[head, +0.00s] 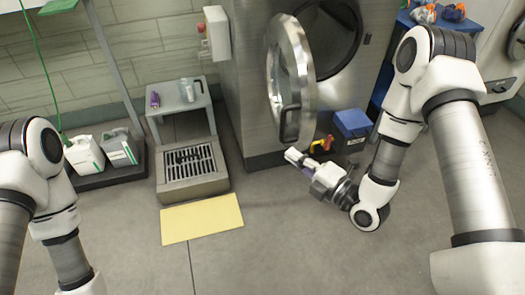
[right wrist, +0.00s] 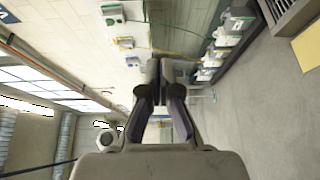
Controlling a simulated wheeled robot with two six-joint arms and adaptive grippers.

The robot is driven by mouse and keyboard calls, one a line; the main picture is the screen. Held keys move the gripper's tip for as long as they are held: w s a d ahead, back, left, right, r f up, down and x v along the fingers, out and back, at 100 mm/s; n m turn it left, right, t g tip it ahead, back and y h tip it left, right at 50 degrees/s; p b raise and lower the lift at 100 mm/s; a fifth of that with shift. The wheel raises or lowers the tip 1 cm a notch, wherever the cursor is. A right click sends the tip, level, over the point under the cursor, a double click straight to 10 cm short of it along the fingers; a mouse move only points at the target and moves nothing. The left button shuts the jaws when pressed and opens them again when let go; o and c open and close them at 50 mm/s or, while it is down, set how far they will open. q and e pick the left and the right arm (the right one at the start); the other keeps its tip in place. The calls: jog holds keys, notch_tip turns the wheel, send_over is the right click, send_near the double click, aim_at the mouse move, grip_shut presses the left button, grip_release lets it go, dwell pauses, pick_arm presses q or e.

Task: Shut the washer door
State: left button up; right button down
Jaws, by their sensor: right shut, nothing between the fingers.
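The washer (head: 248,95) is a large grey steel machine at the top middle of the head view. Its round door (head: 291,80) stands open, swung out to the left of the dark drum opening (head: 338,32). A dark handle (head: 290,123) sits at the door's lower edge. My right gripper (head: 292,156) is below the door's lower edge, pointing left, apart from the handle as far as I can tell. In the right wrist view its fingers (right wrist: 159,68) are together and empty. My left arm comes in at the left; its gripper is out of the picture.
A blue-lidded box (head: 352,124) stands on the floor right of the door, beside a red and yellow item (head: 322,145). A small grey table (head: 180,97), floor drain (head: 192,163) and yellow mat (head: 202,219) are to the left. White jugs (head: 85,154) stand farther left. The front floor is clear.

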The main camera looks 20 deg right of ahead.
aim_at(281, 132)
jog(key=w, duration=0.6)
jog(key=w+p, duration=0.1)
jog(key=w, duration=0.2)
jog(key=shift+w+a, duration=0.15)
jog(key=shift+a, duration=0.2)
